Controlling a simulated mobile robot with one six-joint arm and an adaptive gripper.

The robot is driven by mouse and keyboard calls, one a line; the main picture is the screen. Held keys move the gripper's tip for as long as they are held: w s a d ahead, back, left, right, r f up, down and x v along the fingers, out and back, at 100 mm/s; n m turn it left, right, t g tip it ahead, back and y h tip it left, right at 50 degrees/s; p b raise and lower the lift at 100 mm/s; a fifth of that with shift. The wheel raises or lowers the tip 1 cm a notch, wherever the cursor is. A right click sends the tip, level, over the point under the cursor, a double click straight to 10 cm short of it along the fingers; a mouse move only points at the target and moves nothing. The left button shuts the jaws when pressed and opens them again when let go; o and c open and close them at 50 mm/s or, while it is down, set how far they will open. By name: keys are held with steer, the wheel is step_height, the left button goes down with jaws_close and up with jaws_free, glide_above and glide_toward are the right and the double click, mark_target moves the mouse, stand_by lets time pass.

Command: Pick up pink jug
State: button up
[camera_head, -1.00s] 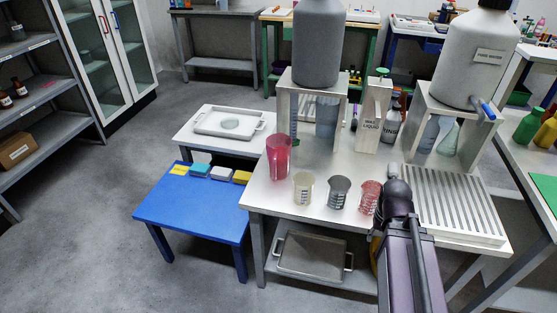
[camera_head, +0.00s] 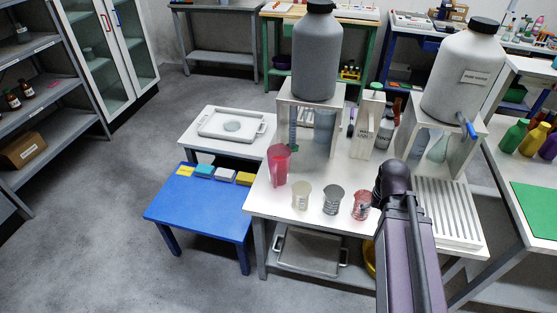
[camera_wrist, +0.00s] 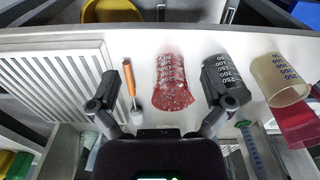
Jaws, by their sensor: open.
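The pink jug (camera_head: 279,166) stands upright at the left edge of the white table (camera_head: 287,209), left of three beakers. It also shows, cut off, at the right edge of the wrist view (camera_wrist: 297,126). My gripper (camera_wrist: 163,82) is open and empty, its fingers apart over the table. Between them in that view are a red beaker (camera_wrist: 171,82) and an orange-handled tool (camera_wrist: 130,84). A dark grey beaker (camera_wrist: 228,75) and a cream beaker (camera_wrist: 279,80) lie between the gripper and the jug. My arm hides the gripper in the head view.
Behind the jug, a white stand (camera_head: 336,160) carries a large grey bottle (camera_head: 317,55). A white bottle (camera_head: 462,70) and slatted rack (camera_head: 448,215) are at the right. A low blue table (camera_head: 197,207) with colored blocks stands left, mostly clear in front.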

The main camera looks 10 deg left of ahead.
step_height(320, 180, up, 7)
steer(key=w+a+n+p, duration=0.1)
steer(key=w+a+p, duration=0.15)
steer(key=p, duration=0.35)
step_height(320, 180, up, 4)
steer(key=n+p, duration=0.4)
steer(key=n, duration=1.3)
glide_above(275, 167)
steer(key=shift+a, duration=0.1)
steer(key=shift+f, duration=0.1)
step_height(275, 167, down, 8)
steer(key=b, duration=0.8)
steer(key=shift+f+b, duration=0.2)
steer(key=shift+b, duration=0.2)
steer(key=shift+f, duration=0.15)
